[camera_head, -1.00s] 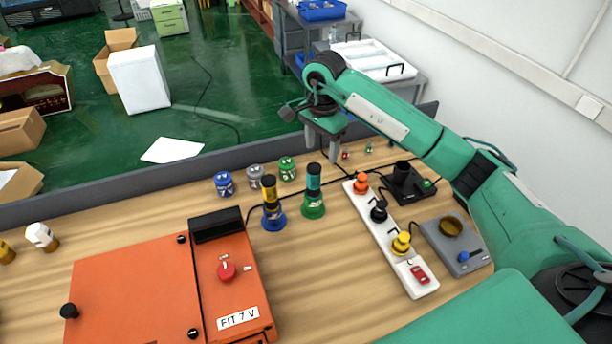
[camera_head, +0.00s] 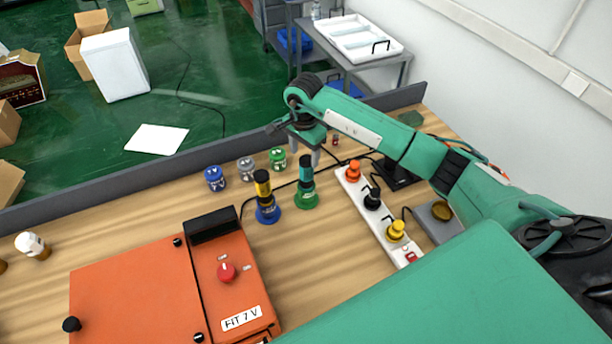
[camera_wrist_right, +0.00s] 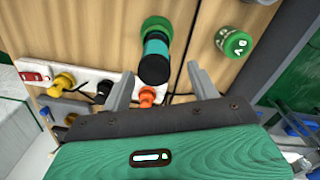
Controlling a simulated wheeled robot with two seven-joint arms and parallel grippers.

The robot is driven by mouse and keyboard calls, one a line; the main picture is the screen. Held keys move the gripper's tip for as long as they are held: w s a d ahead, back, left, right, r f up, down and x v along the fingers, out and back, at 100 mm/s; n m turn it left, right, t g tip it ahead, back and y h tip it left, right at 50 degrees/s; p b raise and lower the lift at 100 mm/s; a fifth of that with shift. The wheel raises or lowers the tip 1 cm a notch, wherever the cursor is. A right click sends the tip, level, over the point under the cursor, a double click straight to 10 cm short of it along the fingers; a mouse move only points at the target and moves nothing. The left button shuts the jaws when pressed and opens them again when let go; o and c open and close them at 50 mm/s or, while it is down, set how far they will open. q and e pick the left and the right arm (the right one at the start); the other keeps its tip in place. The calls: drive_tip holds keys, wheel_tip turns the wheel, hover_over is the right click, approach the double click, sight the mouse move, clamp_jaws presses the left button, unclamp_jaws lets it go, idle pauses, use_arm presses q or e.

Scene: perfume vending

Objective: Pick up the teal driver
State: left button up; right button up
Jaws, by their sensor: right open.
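The teal driver (camera_head: 306,173) stands upright in a green round base (camera_head: 307,200) on the wooden table, with a black end on top. My right gripper (camera_head: 305,156) is open and empty, just behind and above the driver's top in the head view. In the right wrist view the teal driver (camera_wrist_right: 155,50) shows between the two spread fingers of my right gripper (camera_wrist_right: 160,71), and its black end points toward the camera. I see no finger touching it. My left gripper is not in view.
A yellow driver (camera_head: 263,190) in a blue base stands just left of the teal one. Blue (camera_head: 215,179), grey (camera_head: 246,169) and green (camera_head: 278,160) jars stand behind. A white power strip (camera_head: 375,218) with plugs lies right. An orange case (camera_head: 140,290) fills the front left.

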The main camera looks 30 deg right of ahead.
sight(307, 159)
drive_tip(key=shift+s+f+p, duration=0.3)
drive_tip(key=shift+f+p, duration=0.15)
drive_tip(key=shift+p, duration=0.3)
wheel_tip(307, 159, down, 3)
drive_tip(key=shift+d+p, duration=0.15)
drive_tip(key=shift+p, duration=0.9)
drive_tip(key=shift+f, duration=0.6)
drive_tip(key=c, duration=1.1)
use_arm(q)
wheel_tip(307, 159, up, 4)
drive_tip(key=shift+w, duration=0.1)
use_arm(e)
drive_tip(key=shift+r, duration=0.1)
